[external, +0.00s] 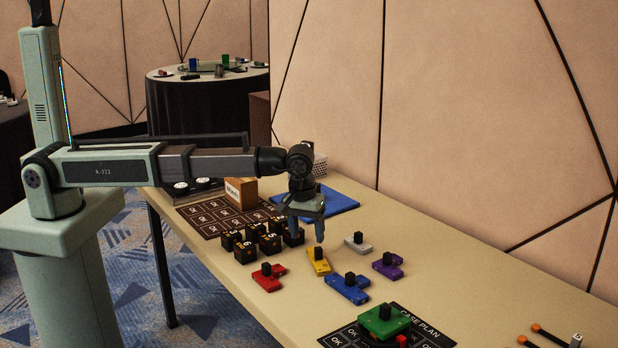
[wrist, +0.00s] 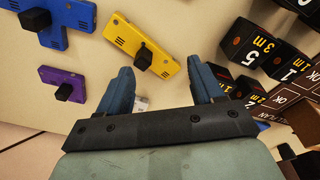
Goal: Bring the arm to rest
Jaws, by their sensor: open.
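My gripper (external: 306,232) hangs pointing down over the table, with its two fingers apart and nothing between them. In the wrist view my gripper (wrist: 162,70) also shows spread, empty fingers. A yellow piece (external: 317,266) with a black knob lies close to the fingers in the external view; the yellow piece (wrist: 122,35) is beyond the fingertips in the wrist view. My arm stretches out level from its column on the left.
Black numbered cubes (external: 246,253) stand left of my gripper. Red (external: 266,284), blue (external: 345,292), purple (external: 386,271) and grey (external: 359,247) knobbed pieces lie around. A green piece (external: 378,325) sits on a black board. A cardboard box (external: 241,193) and blue mat (external: 340,200) are behind.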

